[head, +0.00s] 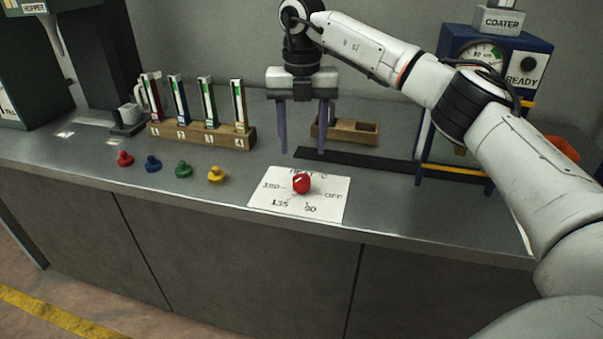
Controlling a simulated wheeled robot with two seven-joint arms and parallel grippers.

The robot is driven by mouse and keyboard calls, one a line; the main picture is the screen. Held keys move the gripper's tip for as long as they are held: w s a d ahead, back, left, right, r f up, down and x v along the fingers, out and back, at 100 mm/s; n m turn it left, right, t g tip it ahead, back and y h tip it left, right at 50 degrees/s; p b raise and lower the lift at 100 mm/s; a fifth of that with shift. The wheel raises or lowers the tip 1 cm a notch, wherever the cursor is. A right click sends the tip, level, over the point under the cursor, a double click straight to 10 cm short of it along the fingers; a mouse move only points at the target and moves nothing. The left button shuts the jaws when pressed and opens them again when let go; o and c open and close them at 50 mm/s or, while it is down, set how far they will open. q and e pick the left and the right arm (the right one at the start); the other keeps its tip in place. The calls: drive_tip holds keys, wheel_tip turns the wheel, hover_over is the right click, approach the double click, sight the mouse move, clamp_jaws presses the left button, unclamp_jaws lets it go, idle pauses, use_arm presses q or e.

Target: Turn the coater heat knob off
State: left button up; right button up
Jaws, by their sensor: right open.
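The coater heat knob (302,184) is a red dial on a white card (269,202) lying on the counter. The card carries the marks 150, 135, 90 and OFF around the knob, with OFF at its right. A pale mark on the knob's top seems to face the upper right, but it is too small to read surely. My right gripper (304,151) hangs above and behind the knob, fingers pointing down, open and empty, apart from the knob. My left gripper is not in view.
The blue coater (491,62) with a gauge stands at the right, behind my right arm. A wooden rack (205,134) with several coloured gauges and several coloured pegs (183,170) stand left. A small wooden tray (346,130) lies behind the gripper.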

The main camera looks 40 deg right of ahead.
sight(302, 178)
wheel_tip(302, 178, down, 9)
drive_tip(key=shift+r, duration=0.15)
drive_tip(key=c, duration=1)
drive_tip(key=shift+c, duration=0.2)
